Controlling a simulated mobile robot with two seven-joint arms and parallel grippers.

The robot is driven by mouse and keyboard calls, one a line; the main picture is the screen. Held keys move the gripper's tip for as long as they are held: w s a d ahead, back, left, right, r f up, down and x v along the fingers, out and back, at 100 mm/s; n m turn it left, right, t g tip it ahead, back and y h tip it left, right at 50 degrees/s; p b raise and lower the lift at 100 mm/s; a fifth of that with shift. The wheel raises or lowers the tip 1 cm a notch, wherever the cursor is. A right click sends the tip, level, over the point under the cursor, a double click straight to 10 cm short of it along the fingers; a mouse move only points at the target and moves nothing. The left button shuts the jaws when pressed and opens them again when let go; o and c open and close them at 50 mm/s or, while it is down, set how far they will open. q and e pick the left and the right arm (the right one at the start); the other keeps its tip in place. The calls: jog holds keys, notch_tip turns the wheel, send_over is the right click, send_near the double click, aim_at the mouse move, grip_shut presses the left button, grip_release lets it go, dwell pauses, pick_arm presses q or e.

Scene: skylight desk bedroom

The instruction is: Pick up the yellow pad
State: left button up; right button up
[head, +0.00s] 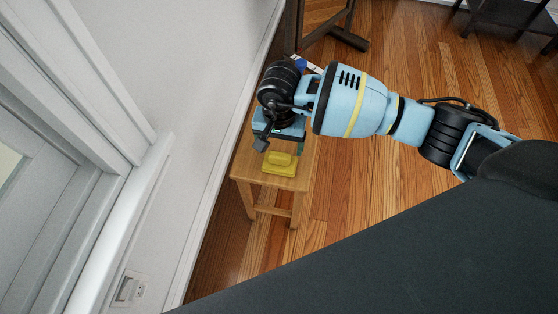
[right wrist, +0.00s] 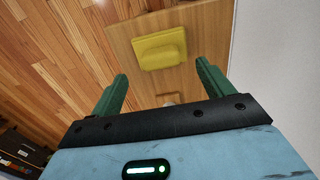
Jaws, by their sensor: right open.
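The yellow pad (head: 280,163) lies on a small wooden stool (head: 250,172) beside the white wall. It is a flat yellow piece with a raised part on top. In the right wrist view the yellow pad (right wrist: 160,49) lies beyond the fingertips, roughly centred between them. My right gripper (right wrist: 162,76) is open and empty, with its two green fingers apart. In the head view my right gripper (head: 282,145) hangs over the stool, just behind the pad and apart from it. My left gripper is not in view.
The white wall (head: 200,110) runs close along the stool's left side. Wooden floor (head: 350,190) is open to the right of the stool. Dark furniture legs (head: 348,38) stand behind.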

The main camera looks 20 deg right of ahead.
aim_at(280, 154)
jog(key=shift+w+f+b, duration=0.1)
jog(key=shift+f+b, duration=0.5)
jog(key=shift+f, duration=2.35)
jog(key=shift+c, duration=0.3)
jog(key=shift+r, duration=0.1)
jog(key=c, duration=1)
